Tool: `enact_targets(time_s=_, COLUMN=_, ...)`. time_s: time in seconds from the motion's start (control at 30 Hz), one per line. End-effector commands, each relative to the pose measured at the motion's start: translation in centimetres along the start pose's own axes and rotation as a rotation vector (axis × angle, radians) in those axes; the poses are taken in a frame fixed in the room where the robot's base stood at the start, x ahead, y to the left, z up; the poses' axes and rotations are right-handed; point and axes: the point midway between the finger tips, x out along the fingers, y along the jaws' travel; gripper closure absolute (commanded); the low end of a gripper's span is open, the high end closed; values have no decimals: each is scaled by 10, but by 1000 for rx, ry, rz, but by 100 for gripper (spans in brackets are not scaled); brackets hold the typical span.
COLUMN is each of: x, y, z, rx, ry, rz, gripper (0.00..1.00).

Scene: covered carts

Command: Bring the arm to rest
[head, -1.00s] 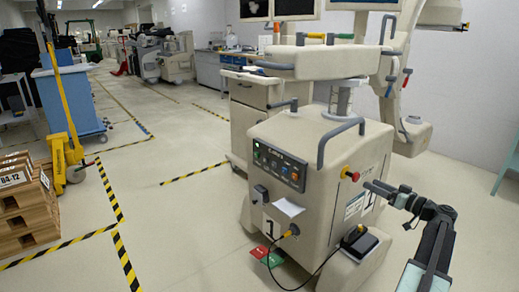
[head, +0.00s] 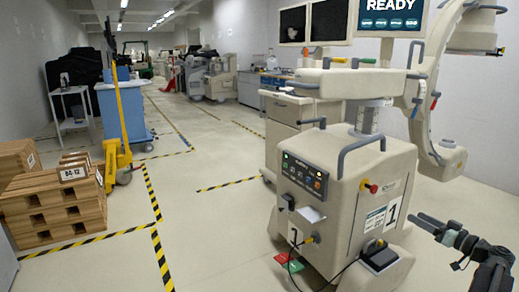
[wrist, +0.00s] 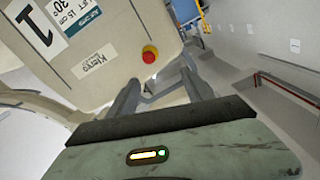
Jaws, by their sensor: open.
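My gripper (head: 420,222) is at the right of the head view, just right of the beige cart (head: 340,215) marked 1. In the wrist view its two dark fingers (wrist: 162,92) stand apart with nothing between them. The same red button shows in the head view (head: 371,187). Part of my arm is cut off at the lower right edge.
A C-arm (head: 450,155) and a screen reading READY (head: 393,18) stand behind the cart. A cable runs down the cart's front. Wooden pallets (head: 55,215) and a yellow pallet jack (head: 117,150) are at left. The floor between is open, with striped tape.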

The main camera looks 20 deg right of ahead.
Motion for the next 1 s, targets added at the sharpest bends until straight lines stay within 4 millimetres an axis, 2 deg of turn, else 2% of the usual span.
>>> enact_targets(time_s=0.03, x=11, y=-5, z=1, rx=0, ry=-4, rz=-16, gripper=41)
enact_targets(time_s=0.27, x=50, y=-27, z=7, rx=0, ry=-20, rz=-74, gripper=41)
enact_targets(time_s=0.37, x=75, y=-43, z=11, rx=0, ry=-30, rz=-111, gripper=41)
enact_targets(time_s=0.57, x=136, y=-92, z=25, rx=0, ry=-57, rz=-211, gripper=41)
enact_targets(time_s=0.67, x=174, y=-130, z=38, rx=-5, ry=-88, rz=-275, gripper=41)
enact_targets(time_s=0.77, x=217, y=-186, z=64, rx=-22, ry=-154, rz=-357, gripper=41)
enact_targets(time_s=0.8, x=235, y=-213, z=78, rx=-33, ry=-191, rz=-394, gripper=41)
enact_targets(time_s=0.87, x=258, y=-256, z=102, rx=-50, ry=-257, rz=-450, gripper=41)
enact_targets(time_s=0.9, x=271, y=-284, z=119, rx=-58, ry=-306, rz=-485, gripper=41)
enact_targets(time_s=0.97, x=286, y=-327, z=147, rx=-68, ry=-389, rz=-534, gripper=41)
enact_targets(time_s=1.0, x=293, y=-357, z=166, rx=-74, ry=-451, rz=-565, gripper=41)
